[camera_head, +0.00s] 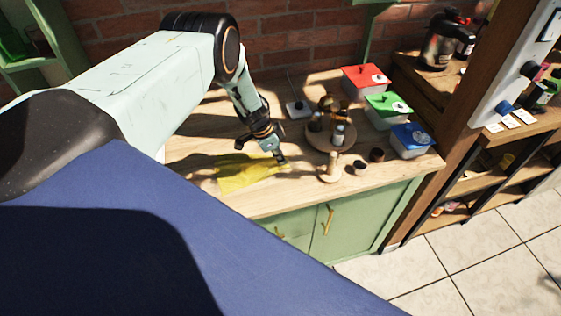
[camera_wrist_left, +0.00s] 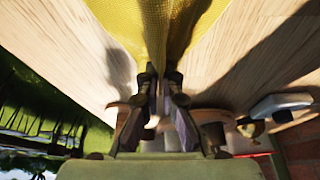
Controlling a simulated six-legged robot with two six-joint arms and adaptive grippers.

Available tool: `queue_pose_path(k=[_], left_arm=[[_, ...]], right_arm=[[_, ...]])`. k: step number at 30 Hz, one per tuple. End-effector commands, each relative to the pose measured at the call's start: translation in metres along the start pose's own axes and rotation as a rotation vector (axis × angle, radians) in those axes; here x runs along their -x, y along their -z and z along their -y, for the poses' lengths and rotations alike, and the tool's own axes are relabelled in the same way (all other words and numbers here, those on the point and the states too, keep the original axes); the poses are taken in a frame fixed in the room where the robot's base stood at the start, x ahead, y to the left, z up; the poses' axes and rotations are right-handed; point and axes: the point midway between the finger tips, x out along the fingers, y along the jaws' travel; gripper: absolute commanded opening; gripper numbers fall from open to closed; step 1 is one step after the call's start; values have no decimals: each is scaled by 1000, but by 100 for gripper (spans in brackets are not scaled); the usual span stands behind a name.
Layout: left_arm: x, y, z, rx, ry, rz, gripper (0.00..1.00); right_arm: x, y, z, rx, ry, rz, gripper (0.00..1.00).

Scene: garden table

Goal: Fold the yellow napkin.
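The yellow napkin (camera_head: 240,173) lies on the wooden tabletop, wrinkled, with its right end drawn up towards my left gripper (camera_head: 278,157). In the left wrist view the napkin (camera_wrist_left: 150,25) narrows in folds to a point between the fingertips of the left gripper (camera_wrist_left: 160,82). The fingers are close together and pinch the cloth there. The fingertips in the head view are small and partly dark, so the held edge is hard to make out. My right gripper is not in view.
Right of the napkin stand a wooden stand (camera_head: 329,171), small dark cups (camera_head: 376,155) and a round spice rack (camera_head: 330,134). Boxes with red (camera_head: 366,77), green (camera_head: 388,104) and blue (camera_head: 410,138) lids line the right side. A brick wall closes the back.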

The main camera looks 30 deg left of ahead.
Motion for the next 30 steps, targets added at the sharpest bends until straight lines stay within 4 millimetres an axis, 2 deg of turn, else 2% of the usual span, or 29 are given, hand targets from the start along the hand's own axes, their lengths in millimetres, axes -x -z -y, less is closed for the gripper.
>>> queue_pose_path(k=[1,11,16,21,30], left_arm=[[-7,-10,-10,3,-22,16,0],[-7,-10,-11,3,-23,15,0],[0,-11,-10,4,-23,15,0],[20,-14,-9,6,-20,14,0],[77,-30,-5,8,-13,5,0]], right_arm=[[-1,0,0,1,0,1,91],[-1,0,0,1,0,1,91],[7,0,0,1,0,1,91],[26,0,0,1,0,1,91],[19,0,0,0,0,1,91]])
